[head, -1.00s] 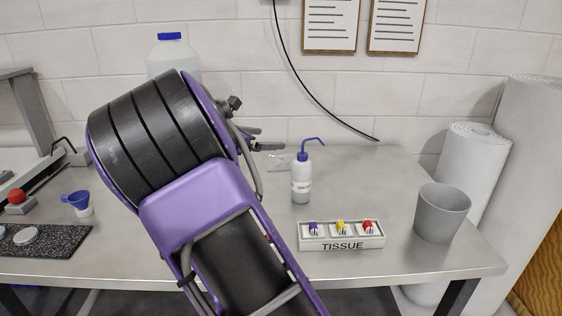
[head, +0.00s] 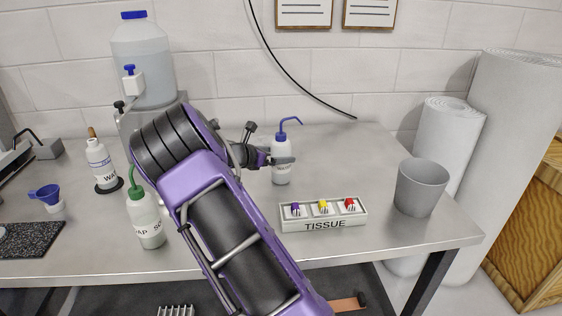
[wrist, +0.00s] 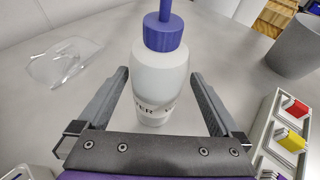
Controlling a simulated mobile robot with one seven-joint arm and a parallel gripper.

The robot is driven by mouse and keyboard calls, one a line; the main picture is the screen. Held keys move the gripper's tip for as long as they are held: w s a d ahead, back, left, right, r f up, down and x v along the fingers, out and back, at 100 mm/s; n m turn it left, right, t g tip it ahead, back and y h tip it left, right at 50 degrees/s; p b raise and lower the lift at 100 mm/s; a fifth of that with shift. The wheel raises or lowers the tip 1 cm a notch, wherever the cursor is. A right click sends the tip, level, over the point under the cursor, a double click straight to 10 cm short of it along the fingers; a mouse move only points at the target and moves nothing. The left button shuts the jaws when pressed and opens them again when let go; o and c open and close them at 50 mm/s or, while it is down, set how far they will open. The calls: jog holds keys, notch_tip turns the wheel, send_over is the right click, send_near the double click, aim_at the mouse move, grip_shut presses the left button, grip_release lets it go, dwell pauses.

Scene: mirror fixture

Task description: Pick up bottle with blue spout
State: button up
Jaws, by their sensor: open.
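The bottle with the blue spout (head: 282,160) stands upright on the grey table, a white bottle with a blue cap and a bent blue tube. In the wrist view the same bottle (wrist: 160,75) stands between the two fingers, with part of a printed label showing low on its body. My gripper (wrist: 163,85) is open, one finger on each side of the bottle, with a visible gap on each side. In the head view my gripper (head: 282,158) reaches the bottle from the left, and my arm hides part of the table.
A grey bin (head: 421,188) is further right. A green-capped bottle (head: 146,219) and a white bottle (head: 100,162) stand left. A clear item (wrist: 65,60) lies left of the bottle.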

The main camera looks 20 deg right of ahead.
aim_at(287, 154)
jog(key=x, duration=0.5)
jog(key=shift+w+f, duration=0.15)
jog(key=c, duration=0.7)
